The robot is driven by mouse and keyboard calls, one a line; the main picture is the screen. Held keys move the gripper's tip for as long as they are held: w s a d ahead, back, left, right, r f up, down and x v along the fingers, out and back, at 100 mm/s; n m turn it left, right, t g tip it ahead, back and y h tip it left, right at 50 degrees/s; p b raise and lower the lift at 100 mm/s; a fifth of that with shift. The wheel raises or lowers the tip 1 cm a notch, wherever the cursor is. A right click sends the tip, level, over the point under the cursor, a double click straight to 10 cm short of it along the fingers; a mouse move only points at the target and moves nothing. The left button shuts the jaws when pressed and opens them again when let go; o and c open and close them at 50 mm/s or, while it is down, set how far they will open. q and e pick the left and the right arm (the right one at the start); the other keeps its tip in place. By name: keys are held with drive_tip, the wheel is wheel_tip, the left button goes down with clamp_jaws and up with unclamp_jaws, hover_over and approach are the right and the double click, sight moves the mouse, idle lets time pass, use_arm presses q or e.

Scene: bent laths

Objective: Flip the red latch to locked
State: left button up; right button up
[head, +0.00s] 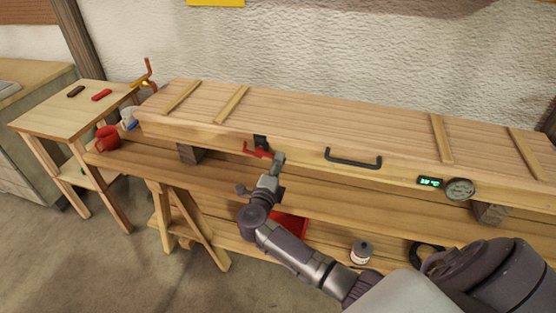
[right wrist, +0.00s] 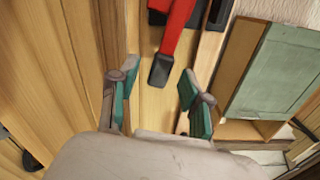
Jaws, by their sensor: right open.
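The red latch (head: 257,151) sits on the front face of the long wooden box, below a black bracket (head: 260,141). In the head view its red lever points left, roughly level. In the right wrist view the red lever (right wrist: 174,35) ends in a dark tip (right wrist: 160,70). My right gripper (head: 278,161) is close to the right of the latch, its fingers near the box front. In the right wrist view the open fingers (right wrist: 157,88) stand on either side of the space just below the dark tip, empty. My left gripper is not in view.
The wooden box (head: 300,127) lies on a bench, with a dark handle (head: 353,160), a green display (head: 429,183) and a round gauge (head: 459,189). A red tray (head: 292,223) and a can (head: 361,251) are below. A red mug (head: 107,138) stands left.

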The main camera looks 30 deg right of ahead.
drive_tip(key=shift+w+d, duration=0.5)
clamp_jaws()
